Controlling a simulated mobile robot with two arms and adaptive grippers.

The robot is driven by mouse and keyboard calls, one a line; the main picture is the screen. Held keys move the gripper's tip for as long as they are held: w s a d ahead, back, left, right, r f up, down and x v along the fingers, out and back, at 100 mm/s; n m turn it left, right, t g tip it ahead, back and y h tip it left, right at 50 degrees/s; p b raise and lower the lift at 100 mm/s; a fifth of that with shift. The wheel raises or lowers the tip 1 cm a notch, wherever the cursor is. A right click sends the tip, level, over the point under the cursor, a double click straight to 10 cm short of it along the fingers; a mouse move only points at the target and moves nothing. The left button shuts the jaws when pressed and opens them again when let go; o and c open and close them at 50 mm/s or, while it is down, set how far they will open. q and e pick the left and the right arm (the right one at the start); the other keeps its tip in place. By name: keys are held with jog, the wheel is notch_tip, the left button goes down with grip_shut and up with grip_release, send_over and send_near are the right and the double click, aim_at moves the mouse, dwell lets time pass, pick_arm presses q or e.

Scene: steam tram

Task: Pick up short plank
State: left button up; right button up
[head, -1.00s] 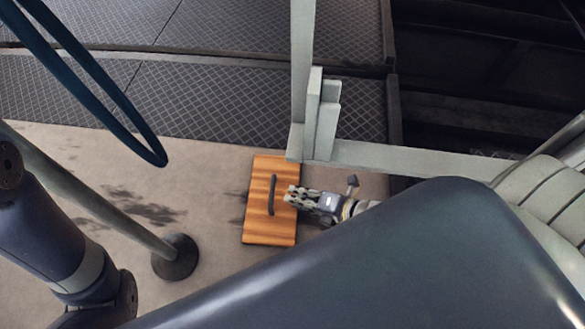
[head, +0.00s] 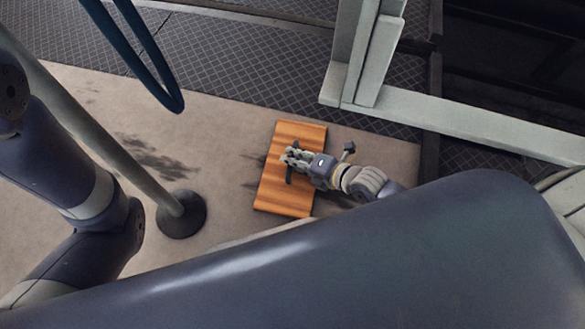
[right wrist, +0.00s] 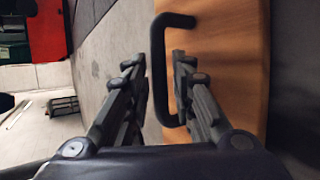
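The short plank (head: 285,198) is an orange-brown wooden board with a dark bar handle (head: 289,175). It lies on the grey floor, near the middle of the head view. My right gripper (head: 287,157) is over the plank at the handle. In the right wrist view the plank (right wrist: 225,40) fills the right side, and the handle (right wrist: 158,75) runs between the two fingers of the right gripper (right wrist: 157,62). The fingers are apart, with a gap visible on the handle's left side. My left arm shows at the left, but its gripper is out of view.
A pole with a round dark base (head: 181,214) stands left of the plank. A pale frame post (head: 372,50) and rail (head: 470,118) are to the right. A blue hoop (head: 160,85) hangs at upper left. Dark patterned floor panels (head: 240,60) lie behind.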

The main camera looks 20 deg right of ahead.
jog(key=shift+w+a+f, duration=0.3)
jog(key=shift+w+f, duration=0.05)
jog(key=shift+w, duration=0.15)
grip_shut()
jog(key=shift+r, duration=0.15)
jog(key=shift+r, duration=0.1)
